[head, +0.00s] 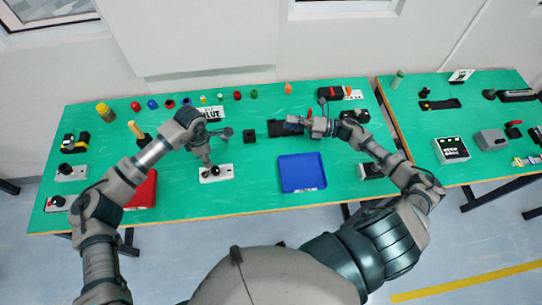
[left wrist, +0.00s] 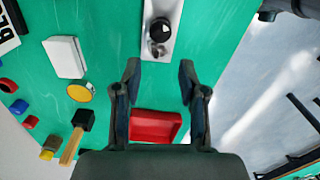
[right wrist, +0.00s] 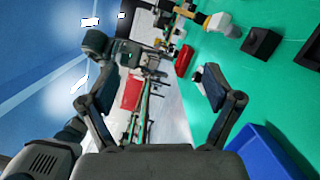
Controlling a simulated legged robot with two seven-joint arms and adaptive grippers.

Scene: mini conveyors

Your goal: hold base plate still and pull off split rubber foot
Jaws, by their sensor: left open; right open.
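A pale plate (head: 222,174) with a dark knob-like part (head: 213,170) lies near the table's front edge, left of centre. In the left wrist view the plate (left wrist: 166,48) and its round black part (left wrist: 159,31) lie just beyond the fingertips. I cannot tell whether that black part is the split rubber foot. My left gripper (left wrist: 158,72) is open and empty, pointing down above the plate (head: 207,160). My right gripper (right wrist: 146,92) is open and empty, and in the head view it is over the table's back middle (head: 305,123).
A blue tray (head: 302,178) stands right of the plate and a red tray (head: 142,192) left of it. A black block (head: 249,136) sits between the arms. Several small coloured parts line the back edge. Green table (head: 245,190) is bare between plate and blue tray.

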